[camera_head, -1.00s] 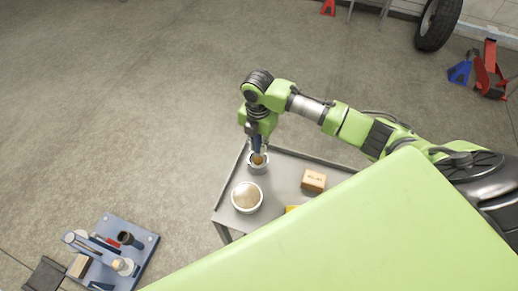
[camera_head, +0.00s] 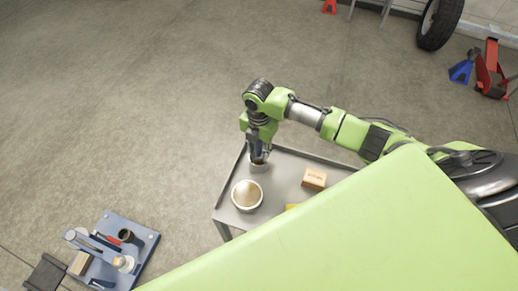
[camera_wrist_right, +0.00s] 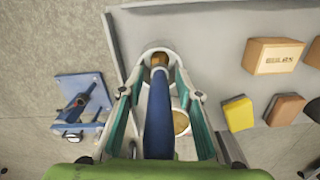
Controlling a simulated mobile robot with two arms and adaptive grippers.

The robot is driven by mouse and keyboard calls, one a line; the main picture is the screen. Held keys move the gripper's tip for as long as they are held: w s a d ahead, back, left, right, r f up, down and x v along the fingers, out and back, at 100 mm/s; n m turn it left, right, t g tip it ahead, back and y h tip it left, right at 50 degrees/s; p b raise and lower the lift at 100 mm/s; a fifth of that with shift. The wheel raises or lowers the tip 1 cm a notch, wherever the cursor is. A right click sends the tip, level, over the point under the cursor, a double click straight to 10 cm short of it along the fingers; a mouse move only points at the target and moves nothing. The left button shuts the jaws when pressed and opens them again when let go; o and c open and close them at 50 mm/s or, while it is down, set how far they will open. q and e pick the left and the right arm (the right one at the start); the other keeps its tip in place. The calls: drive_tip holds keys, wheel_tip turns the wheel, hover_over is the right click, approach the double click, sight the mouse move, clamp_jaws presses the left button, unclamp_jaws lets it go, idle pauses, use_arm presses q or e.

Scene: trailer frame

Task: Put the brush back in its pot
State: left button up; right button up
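My right gripper (camera_head: 259,155) points down over the far left corner of the grey metal cart (camera_head: 286,172). It is shut on the blue-handled brush (camera_wrist_right: 158,115), which stands lengthwise between the teal fingers in the right wrist view. The brush's brownish lower end (camera_wrist_right: 159,61) is inside the rim of the small pale pot (camera_head: 258,168); how deep it reaches is hard to tell. The pot's rim also shows in the wrist view (camera_wrist_right: 148,53). My left gripper is not in view.
A round white tin (camera_head: 247,196) with brownish contents stands close to the pot. A tan box (camera_head: 314,179) and a yellow block (camera_wrist_right: 238,113) lie farther right on the cart. A blue tray (camera_head: 146,243) with tools is at lower left, apart from the cart.

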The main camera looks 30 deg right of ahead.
wheel_tip(320, 180, up, 12)
drive_tip(key=shift+r, duration=0.15)
idle(0.3)
drive_tip(key=shift+r, duration=0.1)
idle(0.3)
